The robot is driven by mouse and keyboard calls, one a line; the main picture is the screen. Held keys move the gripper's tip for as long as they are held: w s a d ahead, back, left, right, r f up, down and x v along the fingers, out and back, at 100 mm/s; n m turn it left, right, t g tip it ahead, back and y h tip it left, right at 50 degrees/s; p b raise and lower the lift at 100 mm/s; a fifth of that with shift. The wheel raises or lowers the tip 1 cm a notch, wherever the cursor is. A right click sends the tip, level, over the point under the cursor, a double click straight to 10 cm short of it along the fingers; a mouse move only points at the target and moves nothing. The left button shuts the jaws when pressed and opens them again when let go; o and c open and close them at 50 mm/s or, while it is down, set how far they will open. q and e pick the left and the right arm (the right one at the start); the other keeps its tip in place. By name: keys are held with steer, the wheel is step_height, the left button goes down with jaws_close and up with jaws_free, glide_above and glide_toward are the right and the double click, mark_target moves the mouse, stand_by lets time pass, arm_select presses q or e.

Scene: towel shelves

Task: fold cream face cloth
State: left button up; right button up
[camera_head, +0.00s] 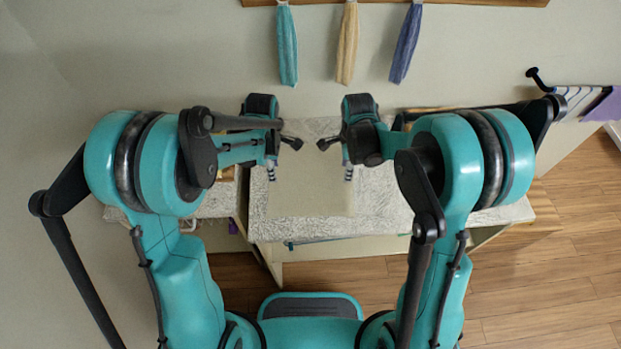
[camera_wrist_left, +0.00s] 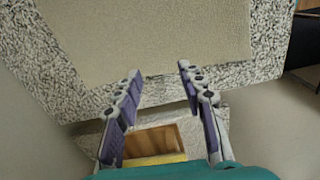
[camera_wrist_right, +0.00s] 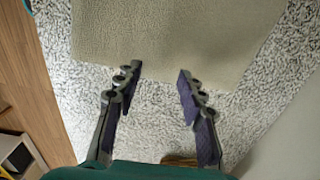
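The cream face cloth (camera_head: 310,195) lies flat and spread out on the speckled white counter (camera_head: 375,210). My left gripper (camera_head: 271,174) is at the cloth's left side. In the left wrist view its two fingers (camera_wrist_left: 158,72) are apart and empty, with their tips at the edge of the cloth (camera_wrist_left: 150,35). My right gripper (camera_head: 348,174) is at the cloth's right side. In the right wrist view its fingers (camera_wrist_right: 158,72) are apart and empty, with tips over the cloth's edge (camera_wrist_right: 170,35). I cannot tell whether the tips touch the cloth.
Teal (camera_head: 287,45), tan (camera_head: 347,45) and blue (camera_head: 406,45) towels hang from a wooden rail on the back wall. A rack with a purple cloth (camera_head: 603,104) is at the right. The counter's front strip is clear; wooden floor (camera_head: 560,270) lies right.

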arm_select(q)
steer(key=shift+f, duration=1.55)
arm_select(e)
steer(key=shift+f, duration=1.6)
arm_select(q)
steer(key=shift+f, duration=0.1)
steer(key=shift+f+b, duration=0.2)
steer(key=shift+b, duration=0.1)
arm_select(e)
steer(key=shift+f, duration=0.25)
arm_select(q)
steer(key=shift+r, duration=0.1)
steer(key=c, duration=0.4)
arm_select(e)
steer(key=c, duration=0.4)
arm_select(q)
jaws_close()
arm_select(e)
jaws_close()
